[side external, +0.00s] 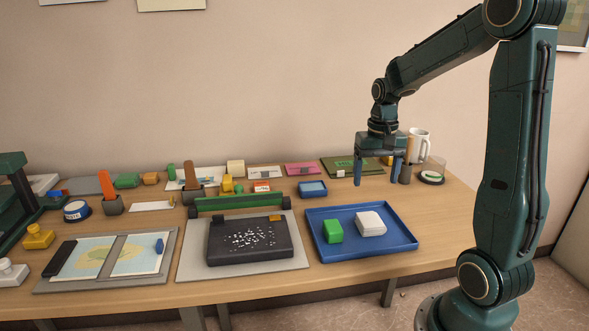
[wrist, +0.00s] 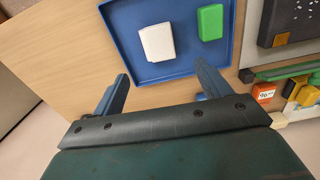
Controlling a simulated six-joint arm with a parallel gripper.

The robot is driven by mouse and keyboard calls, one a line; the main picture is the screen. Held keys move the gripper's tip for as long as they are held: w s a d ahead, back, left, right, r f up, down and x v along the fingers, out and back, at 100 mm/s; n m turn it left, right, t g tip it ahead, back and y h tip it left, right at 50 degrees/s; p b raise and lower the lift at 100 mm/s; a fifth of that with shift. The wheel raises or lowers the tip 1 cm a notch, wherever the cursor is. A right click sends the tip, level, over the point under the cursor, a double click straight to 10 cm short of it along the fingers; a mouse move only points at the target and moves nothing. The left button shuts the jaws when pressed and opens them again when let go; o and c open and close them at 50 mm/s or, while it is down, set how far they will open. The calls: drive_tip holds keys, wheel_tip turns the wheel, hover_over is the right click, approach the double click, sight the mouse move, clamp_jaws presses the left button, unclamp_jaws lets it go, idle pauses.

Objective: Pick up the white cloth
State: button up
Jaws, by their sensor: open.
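The white cloth (side external: 370,223) is a small folded block lying on the right side of a blue tray (side external: 400,245). In the wrist view the white cloth (wrist: 157,42) also lies in the tray (wrist: 112,27). A green block (side external: 333,231) lies beside it, to its left in the side view, and the two are apart. My gripper (side external: 374,185) is open and empty, with its fingers pointing down. It is above the back part of the table, behind and above the tray. In the wrist view the open fingers (wrist: 160,90) point toward the tray, short of the cloth.
A dark box with white specks (side external: 248,242) stands left of the tray. A small blue dish (side external: 312,189) and a green folder (side external: 345,166) lie behind it. Bare table lies right of the tray.

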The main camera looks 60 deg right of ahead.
hover_over(369, 219)
drive_tip(key=shift+s+a+f, duration=0.1)
drive_tip(key=shift+f, duration=2)
drive_tip(key=shift+s+a+f, duration=0.1)
drive_tip(key=shift+f, duration=1.95)
drive_tip(key=shift+f, duration=0.1)
drive_tip(key=shift+w+d+f, duration=0.1)
drive_tip(key=shift+f, duration=2.4)
drive_tip(key=c, duration=1.1)
